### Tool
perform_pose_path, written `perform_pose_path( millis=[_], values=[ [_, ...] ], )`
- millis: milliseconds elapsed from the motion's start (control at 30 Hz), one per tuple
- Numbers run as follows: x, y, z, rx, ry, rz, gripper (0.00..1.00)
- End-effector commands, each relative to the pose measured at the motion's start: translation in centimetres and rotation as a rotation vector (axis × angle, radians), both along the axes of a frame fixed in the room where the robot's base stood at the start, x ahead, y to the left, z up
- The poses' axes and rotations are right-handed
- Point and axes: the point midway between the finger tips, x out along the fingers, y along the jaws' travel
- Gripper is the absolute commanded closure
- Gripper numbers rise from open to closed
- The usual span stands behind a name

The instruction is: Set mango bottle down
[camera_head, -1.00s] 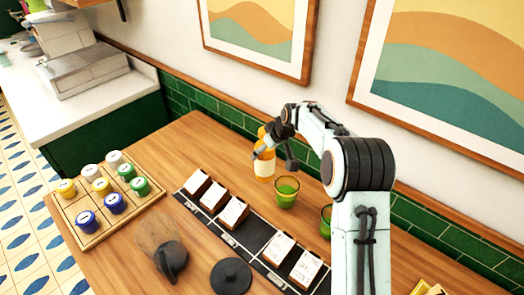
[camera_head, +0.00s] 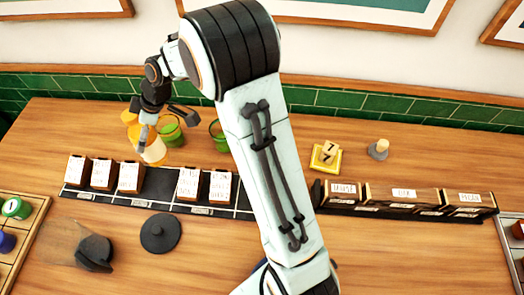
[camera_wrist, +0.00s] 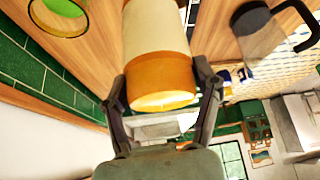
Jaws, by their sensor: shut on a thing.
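The mango bottle (camera_head: 152,150) is orange with a cream label. It is behind the row of small labelled boxes, just left and in front of a green glass (camera_head: 171,131). My gripper (camera_head: 147,118) is shut on it near its orange end. In the wrist view the bottle (camera_wrist: 155,35) sits between both fingers of my gripper (camera_wrist: 161,98), and its far end runs out of the frame. I cannot tell whether the bottle touches the table.
A second green glass (camera_head: 216,134) stands partly behind my arm. Labelled boxes (camera_head: 130,177) line a black strip in front. A dark round lid (camera_head: 160,233) and a glass jug (camera_head: 72,245) are nearer. Bare wooden table (camera_head: 55,120) lies to the left.

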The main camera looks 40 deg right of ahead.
Motion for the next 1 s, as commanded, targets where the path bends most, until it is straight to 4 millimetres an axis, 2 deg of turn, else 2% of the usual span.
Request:
perform_pose_path(
  millis=[200, 333, 500, 600, 700, 833, 933, 1000],
  values=[
    [-6.6, -4.2, -0.5, 0.000, -0.002, 0.136, 0.77],
    [-11.5, -7.7, 0.0, 0.000, -0.005, 0.139, 0.77],
    [-18.7, -11.8, 1.4, -0.002, -0.011, -0.015, 0.77],
    [-21.2, -13.6, 2.1, -0.003, -0.012, -0.165, 0.77],
    [-22.6, -15.4, 2.6, -0.002, -0.010, -0.282, 0.77],
    [-23.3, -17.3, 3.2, -0.001, -0.010, -0.367, 0.77],
    [-23.2, -18.1, 3.0, 0.001, -0.007, -0.392, 0.77],
    [-22.3, -18.8, 2.5, 0.003, -0.005, -0.396, 0.77]
  ],
)
